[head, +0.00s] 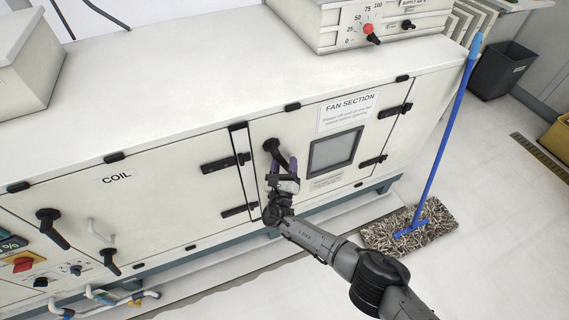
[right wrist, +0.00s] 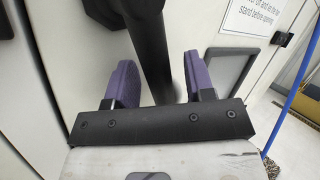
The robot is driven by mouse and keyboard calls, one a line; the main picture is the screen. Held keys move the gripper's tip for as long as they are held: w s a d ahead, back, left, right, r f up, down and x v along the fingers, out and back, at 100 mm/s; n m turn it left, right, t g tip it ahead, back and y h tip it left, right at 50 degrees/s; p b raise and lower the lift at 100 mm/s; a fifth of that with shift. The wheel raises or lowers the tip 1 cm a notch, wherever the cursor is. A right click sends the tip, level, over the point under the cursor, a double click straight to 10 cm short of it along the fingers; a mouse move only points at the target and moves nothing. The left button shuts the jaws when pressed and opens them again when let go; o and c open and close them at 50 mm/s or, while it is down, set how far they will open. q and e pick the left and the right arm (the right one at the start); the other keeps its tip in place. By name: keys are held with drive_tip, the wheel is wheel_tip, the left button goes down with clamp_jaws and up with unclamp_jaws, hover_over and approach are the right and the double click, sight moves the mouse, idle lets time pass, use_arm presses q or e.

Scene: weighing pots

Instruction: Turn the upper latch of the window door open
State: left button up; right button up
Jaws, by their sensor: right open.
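The window door (head: 305,119) is the fan section panel with a small dark window (head: 335,151), and it looks closed. Its upper latch (head: 274,149) is a black handle at the door's upper left, slanting down to the right. My right gripper (head: 284,168) is at the lower end of this handle. In the right wrist view the black handle (right wrist: 152,50) runs between the two purple fingers of the gripper (right wrist: 158,80). The fingers are open, with gaps visible on both sides of the handle. The handle's lower end is hidden behind the gripper body. My left gripper is not in view.
Black hinges (head: 394,111) sit on the door's right side. The coil panel (head: 140,205) with its black handle (head: 50,226) is to the left. A blue mop (head: 445,130) leans at the cabinet's right end, its head (head: 408,232) on the floor.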

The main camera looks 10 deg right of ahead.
drive_tip(key=shift+s+a+f, duration=0.1)
drive_tip(key=shift+s, duration=0.25)
drive_tip(key=p+v, duration=0.4)
drive_tip(key=v, duration=0.9)
drive_tip(key=shift+f, duration=0.1)
drive_tip(key=shift+c, duration=0.2)
